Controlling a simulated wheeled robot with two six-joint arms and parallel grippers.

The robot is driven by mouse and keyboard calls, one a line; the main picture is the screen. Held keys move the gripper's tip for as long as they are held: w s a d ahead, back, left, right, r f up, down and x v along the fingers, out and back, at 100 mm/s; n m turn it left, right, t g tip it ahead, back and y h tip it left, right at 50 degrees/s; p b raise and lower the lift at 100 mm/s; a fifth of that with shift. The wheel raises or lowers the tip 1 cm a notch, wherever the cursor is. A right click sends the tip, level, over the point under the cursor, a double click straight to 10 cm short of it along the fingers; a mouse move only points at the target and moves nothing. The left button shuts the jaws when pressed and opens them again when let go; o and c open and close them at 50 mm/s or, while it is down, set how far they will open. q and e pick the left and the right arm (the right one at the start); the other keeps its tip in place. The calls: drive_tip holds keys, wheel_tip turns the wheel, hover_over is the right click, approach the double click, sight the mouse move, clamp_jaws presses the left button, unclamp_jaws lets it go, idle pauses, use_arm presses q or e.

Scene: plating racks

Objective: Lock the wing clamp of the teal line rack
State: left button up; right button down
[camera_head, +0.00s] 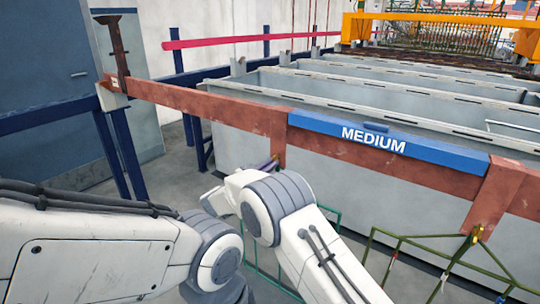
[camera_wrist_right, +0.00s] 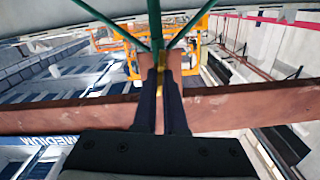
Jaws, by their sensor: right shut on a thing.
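The teal rack (camera_head: 330,215) hangs low behind my right arm in the head view; its teal bars (camera_wrist_right: 155,25) meet at the top of the wrist view. My right gripper (camera_wrist_right: 162,75) has its dark fingers nearly together on a small brass-coloured piece, the wing clamp (camera_wrist_right: 161,72), below where the bars meet. In the head view my right wrist hides most of the gripper and the clamp. Whether the clamp is locked cannot be told. My left gripper is not in view.
A copper-coloured bar (camera_head: 200,101) with a blue MEDIUM sign (camera_head: 375,140) runs in front of grey tanks (camera_head: 335,100). A dark upright lever (camera_head: 117,45) stands at its left end. A green rack (camera_head: 445,250) hangs at right by a brass clamp (camera_head: 477,232).

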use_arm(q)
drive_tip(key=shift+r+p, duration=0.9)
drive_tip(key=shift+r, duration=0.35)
use_arm(e)
drive_tip(key=shift+a+n, duration=0.1)
drive_tip(key=shift+n, duration=1)
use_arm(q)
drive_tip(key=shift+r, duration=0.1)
use_arm(e)
drive_tip(key=c, duration=1)
unclamp_jaws()
drive_tip(key=shift+a, duration=0.1)
